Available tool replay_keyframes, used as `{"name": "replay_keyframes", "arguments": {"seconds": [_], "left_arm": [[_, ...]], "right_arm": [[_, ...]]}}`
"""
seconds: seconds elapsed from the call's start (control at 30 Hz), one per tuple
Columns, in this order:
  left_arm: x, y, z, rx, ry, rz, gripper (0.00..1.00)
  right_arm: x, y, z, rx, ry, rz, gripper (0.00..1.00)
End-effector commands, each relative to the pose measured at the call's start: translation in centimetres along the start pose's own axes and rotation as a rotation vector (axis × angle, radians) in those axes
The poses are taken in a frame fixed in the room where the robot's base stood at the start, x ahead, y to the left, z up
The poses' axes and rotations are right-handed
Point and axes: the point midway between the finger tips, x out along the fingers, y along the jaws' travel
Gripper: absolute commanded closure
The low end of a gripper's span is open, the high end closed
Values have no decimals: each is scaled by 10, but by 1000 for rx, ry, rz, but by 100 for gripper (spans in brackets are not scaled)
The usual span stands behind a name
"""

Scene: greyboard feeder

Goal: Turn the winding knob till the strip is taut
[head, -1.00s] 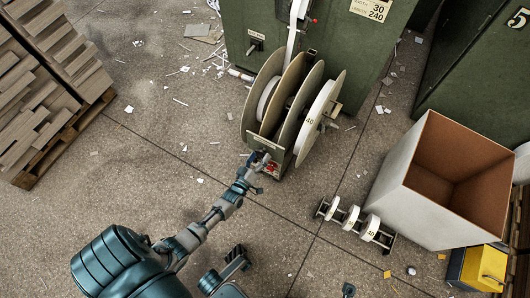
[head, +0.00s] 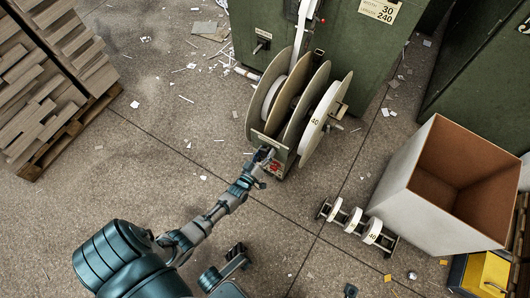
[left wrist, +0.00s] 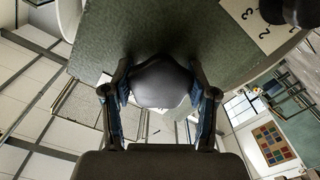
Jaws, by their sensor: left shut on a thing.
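The winding stand (head: 280,160) has large tan discs (head: 313,85) and stands in front of the green machine. A white strip (head: 302,38) runs from the machine down between the discs; I cannot tell how taut it is. My left gripper (head: 264,160) is at the stand's low front end. In the left wrist view the dark round knob (left wrist: 163,82) sits between the two fingers of the left gripper (left wrist: 162,98), which is shut on it. In the head view the gripper hides the knob.
The green machine (head: 345,50) stands behind the reel. A large open box (head: 415,200) and a rack of small white rolls (head: 352,222) are at right. A pallet of boards (head: 50,80) is at left. Paper scraps litter the floor; the floor left of the stand is mostly clear.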

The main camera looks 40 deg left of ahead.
Motion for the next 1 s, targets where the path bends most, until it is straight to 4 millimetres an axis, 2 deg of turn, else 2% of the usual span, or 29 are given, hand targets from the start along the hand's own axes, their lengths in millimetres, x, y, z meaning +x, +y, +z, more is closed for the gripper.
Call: {"name": "replay_keyframes", "arguments": {"seconds": [0.23,0.27,0.3,0.37,0.73,0.87,1.0], "left_arm": [[-1,-2,1,12,-1,-3,77],[-1,-2,1,12,-1,-3,40],[-1,-2,1,12,-1,-3,30],[-1,-2,1,11,-1,-3,16],[-4,-1,1,10,-1,-2,16],[-22,-2,2,11,-2,-3,16],[-53,-2,2,10,-3,-4,16]], "right_arm": [[-5,0,1,1,-15,1,100],[-4,0,1,1,-15,1,100],[-4,0,1,1,-14,0,100],[-4,0,1,1,-13,-1,100],[-2,-1,-3,0,-1,-4,100],[-2,-1,-2,0,-2,-3,100],[-3,-1,-2,0,-3,-2,100]]}}
